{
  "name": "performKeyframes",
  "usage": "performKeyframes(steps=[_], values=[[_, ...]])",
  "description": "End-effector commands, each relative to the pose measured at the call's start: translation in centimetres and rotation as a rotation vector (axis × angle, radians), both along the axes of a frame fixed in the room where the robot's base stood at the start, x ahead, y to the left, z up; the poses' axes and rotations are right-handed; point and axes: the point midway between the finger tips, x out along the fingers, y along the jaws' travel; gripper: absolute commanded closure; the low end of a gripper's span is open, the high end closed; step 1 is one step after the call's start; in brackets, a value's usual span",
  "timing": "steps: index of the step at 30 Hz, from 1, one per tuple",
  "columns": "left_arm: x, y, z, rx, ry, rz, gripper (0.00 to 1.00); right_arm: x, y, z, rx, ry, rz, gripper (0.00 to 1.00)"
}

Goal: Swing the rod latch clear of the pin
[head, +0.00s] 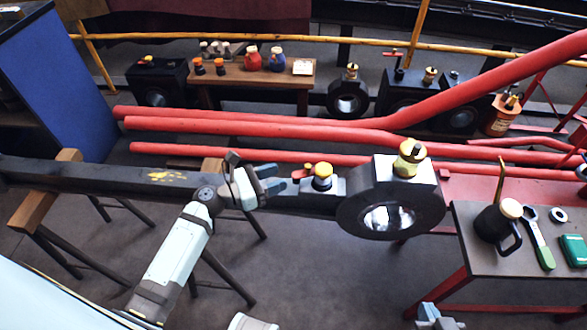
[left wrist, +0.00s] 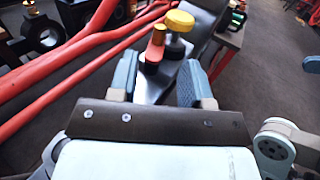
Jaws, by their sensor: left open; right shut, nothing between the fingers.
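A black rod ends at right in a big end (head: 425,205) with a bright bore and a brass cup on top. On the rod left of it is a small grey fitting with a yellow-capped post (head: 322,178) and a red-orange knob (head: 308,168). I cannot tell for sure which parts are the latch and pin. My left gripper (head: 275,182) is open, just left of the fitting. In the left wrist view the orange knob (left wrist: 156,44) and yellow cap (left wrist: 180,20) show beyond and between its fingers (left wrist: 160,70). My right gripper (head: 437,316) is shut and empty at the bottom edge.
Red rods (head: 270,128) run behind the black rod. Wooden trestles (head: 38,205) support its left part. A side table (head: 478,272) at right holds an oil can (head: 497,228), a green-handled wrench (head: 540,240) and a green box. A bench (head: 285,75) stands behind.

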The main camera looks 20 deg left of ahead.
Motion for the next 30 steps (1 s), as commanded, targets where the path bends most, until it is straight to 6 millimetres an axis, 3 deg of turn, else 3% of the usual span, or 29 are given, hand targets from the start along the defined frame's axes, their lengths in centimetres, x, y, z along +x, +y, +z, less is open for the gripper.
performKeyframes(steps=[3, 9, 23, 26, 30], values=[[-2.0, 1.8, 0.0, 0.002, 0.002, 0.0, 0.56, 0.0, 0.0, 0.0, -0.003, 0.002, 0.0, 1.0], [-4.0, 3.8, 0.0, 0.001, 0.001, -0.001, 0.56, 0.0, -0.1, -0.1, -0.006, 0.006, -0.001, 1.0], [-4.6, 4.4, 0.0, 0.005, -0.003, -0.001, 0.56, 0.0, -0.1, -0.2, -0.007, 0.007, 0.0, 1.0], [-5.1, 3.8, -0.6, 0.085, -0.028, -0.004, 0.56, 0.0, -0.1, -0.2, -0.007, 0.007, 0.0, 1.0], [-7.0, 1.6, -3.0, 0.439, -0.159, -0.037, 0.56, 0.0, -0.1, -0.2, -0.007, 0.007, 0.0, 1.0]])
